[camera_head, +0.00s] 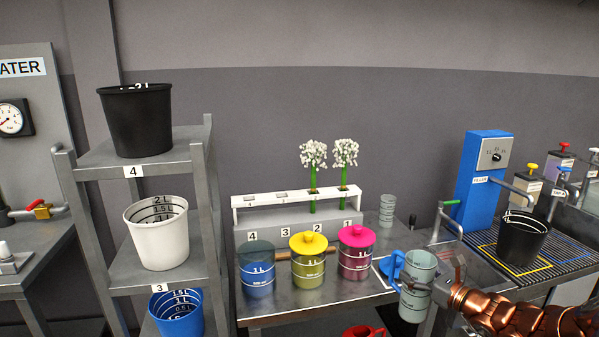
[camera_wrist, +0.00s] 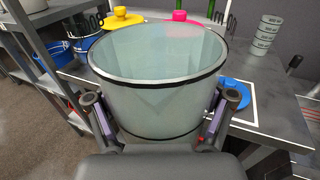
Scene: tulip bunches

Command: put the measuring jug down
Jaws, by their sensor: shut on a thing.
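The measuring jug (camera_head: 418,284) is a clear, pale cup with dark marks and a blue handle on its left side in the head view. My gripper (camera_head: 436,290) is shut on it from the right. In the wrist view the jug (camera_wrist: 160,85) fills the middle, upright and open at the top, with no contents that I can make out. The two fingers of my gripper (camera_wrist: 163,112) press on its sides. The jug is at the right front edge of the steel table (camera_head: 330,303); the gap below its base is hard to judge.
A white-outlined spot with a blue piece (camera_wrist: 236,92) lies on the table beside the jug. A black bucket (camera_head: 522,236) is on the right grate.

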